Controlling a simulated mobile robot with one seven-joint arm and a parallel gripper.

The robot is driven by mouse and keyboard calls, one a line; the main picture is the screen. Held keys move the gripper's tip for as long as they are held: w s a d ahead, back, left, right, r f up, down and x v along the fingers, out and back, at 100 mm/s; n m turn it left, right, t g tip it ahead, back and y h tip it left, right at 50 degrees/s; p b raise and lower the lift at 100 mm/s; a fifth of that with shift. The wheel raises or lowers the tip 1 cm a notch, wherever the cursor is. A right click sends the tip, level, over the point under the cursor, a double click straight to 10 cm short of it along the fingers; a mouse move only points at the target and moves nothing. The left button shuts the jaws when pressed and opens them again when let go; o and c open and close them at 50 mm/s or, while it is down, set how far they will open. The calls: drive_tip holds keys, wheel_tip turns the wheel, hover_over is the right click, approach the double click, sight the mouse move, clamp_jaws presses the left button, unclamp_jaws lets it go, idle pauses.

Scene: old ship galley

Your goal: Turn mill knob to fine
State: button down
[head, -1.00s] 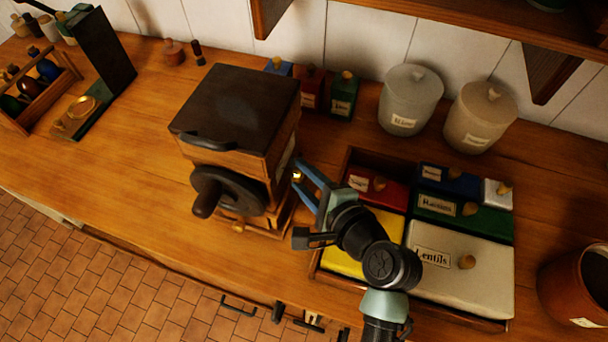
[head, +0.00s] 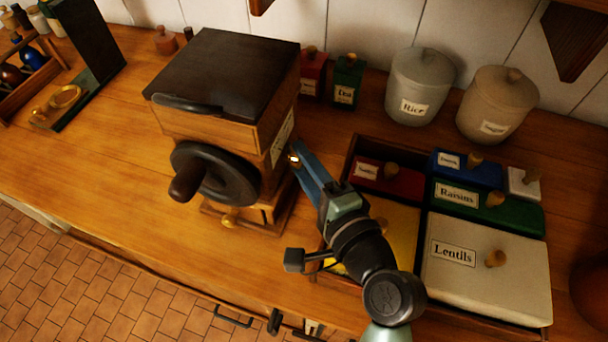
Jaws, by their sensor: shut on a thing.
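The mill (head: 222,70) is a wooden box with a dark top and a dark crank wheel (head: 215,172) on its front face. It stands on the counter left of centre. Its small brass knob (head: 293,160) is on the right side, below a pale label (head: 283,137). My gripper (head: 298,153) reaches it from the lower right, with blue fingers close together, and is shut on the knob. The fingers hide part of the knob. I cannot read the label or tell the knob's setting.
A tray of labelled boxes, including Lentils (head: 485,270) and Raisins (head: 480,205), lies right of the mill, under and beside my arm. Rice (head: 418,85) and another canister (head: 497,105) stand behind it. The counter (head: 90,185) left of the mill is mostly clear.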

drive_tip(key=shift+f+n+t+b, duration=0.25)
drive_tip(key=shift+n+t+b, duration=0.2)
drive_tip(key=shift+b, duration=0.65)
drive_tip(key=shift+r, duration=0.15)
drive_tip(key=shift+c, duration=2.3)
unclamp_jaws()
drive_tip(key=shift+s+b, duration=0.1)
drive_tip(key=shift+b, duration=0.2)
drive_tip(key=v, duration=0.4)
drive_tip(key=b+v, duration=0.1)
drive_tip(key=v, duration=0.2)
drive_tip(key=b+v, duration=0.1)
drive_tip(key=v, duration=0.3)
drive_tip(key=shift+s+d+f, duration=0.25)
drive_tip(key=shift+s+d+r, duration=0.1)
drive_tip(key=shift+s+d, duration=0.1)
drive_tip(key=shift+s, duration=0.35)
